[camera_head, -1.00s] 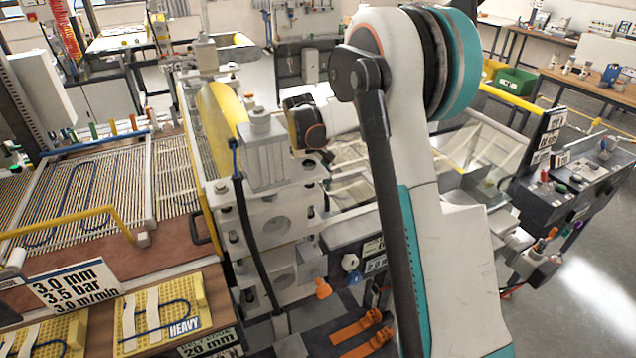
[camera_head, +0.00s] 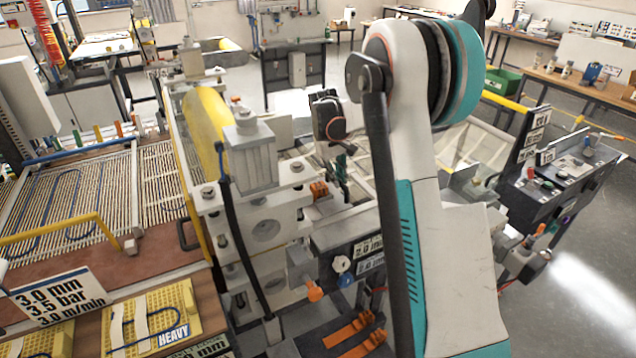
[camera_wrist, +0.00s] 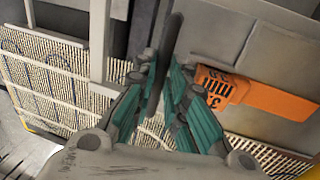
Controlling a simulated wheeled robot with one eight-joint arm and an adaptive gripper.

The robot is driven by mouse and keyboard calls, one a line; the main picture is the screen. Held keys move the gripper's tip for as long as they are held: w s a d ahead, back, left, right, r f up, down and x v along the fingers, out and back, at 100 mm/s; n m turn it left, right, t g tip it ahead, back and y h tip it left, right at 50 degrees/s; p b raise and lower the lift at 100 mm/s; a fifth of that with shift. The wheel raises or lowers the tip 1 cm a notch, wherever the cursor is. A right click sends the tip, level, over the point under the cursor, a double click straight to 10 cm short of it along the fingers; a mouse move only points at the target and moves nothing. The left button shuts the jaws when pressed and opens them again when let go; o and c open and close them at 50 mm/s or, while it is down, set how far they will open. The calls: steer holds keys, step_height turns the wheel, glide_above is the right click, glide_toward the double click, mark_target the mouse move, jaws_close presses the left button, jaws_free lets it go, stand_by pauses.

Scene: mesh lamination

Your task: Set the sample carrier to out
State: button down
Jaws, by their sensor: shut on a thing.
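My gripper (camera_head: 342,180) is behind the laminator's roller block, with its green fingers pointing down. In the wrist view my gripper (camera_wrist: 164,72) is shut on a dark upright bar (camera_wrist: 172,38), which runs away between the fingertips. An orange tag (camera_wrist: 258,96) with black print sits just right of the fingers. I cannot tell for sure which part is the sample carrier. A pale frame with a blue loop (camera_head: 72,205) and a yellow handle (camera_head: 60,232) lies on the slatted bed at the left, away from my gripper.
The yellow roller (camera_head: 207,120) and its metal block (camera_head: 248,160) stand left of my gripper. A dark control panel (camera_head: 345,250) with knobs is below it. A printed sign (camera_head: 60,295) and yellow sample pads (camera_head: 160,308) are at the front left. Open floor (camera_head: 585,285) lies at right.

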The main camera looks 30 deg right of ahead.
steer(key=d, duration=1.2)
steer(key=shift+d, duration=0.15)
steer(key=c, duration=1.9)
jaws_free()
steer(key=shift+r, duration=0.1)
steer(key=o, duration=0.3)
steer(key=shift+d, duration=0.2)
steer(key=shift+a, duration=0.2)
step_height(320, 180, up, 12)
steer(key=a, duration=0.2)
steer(key=shift+a+f, duration=0.15)
steer(key=shift+f, duration=0.05)
